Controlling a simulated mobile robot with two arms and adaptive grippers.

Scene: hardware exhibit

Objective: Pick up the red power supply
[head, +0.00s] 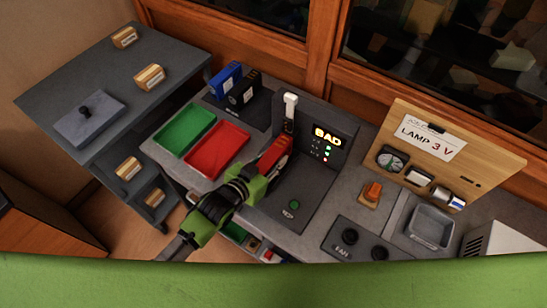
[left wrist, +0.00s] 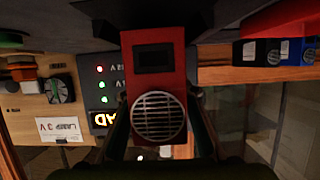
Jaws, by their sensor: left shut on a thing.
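The red power supply (head: 274,152) is between the fingers of my left gripper (head: 264,168), in front of the dark test station (head: 330,170) in the head view. In the left wrist view the red power supply (left wrist: 155,75) fills the middle, with its round grille and dark panel facing the camera. The fingers of my left gripper (left wrist: 160,108) are shut on it, one on each side. I cannot tell whether its far end touches the station. My right gripper is not in view.
Empty green (head: 184,130) and red (head: 217,149) trays lie to the left. Blue (head: 225,79) and black (head: 243,91) power supplies stand behind them. An orange switch (head: 372,192) and grey tray (head: 430,227) are on the right.

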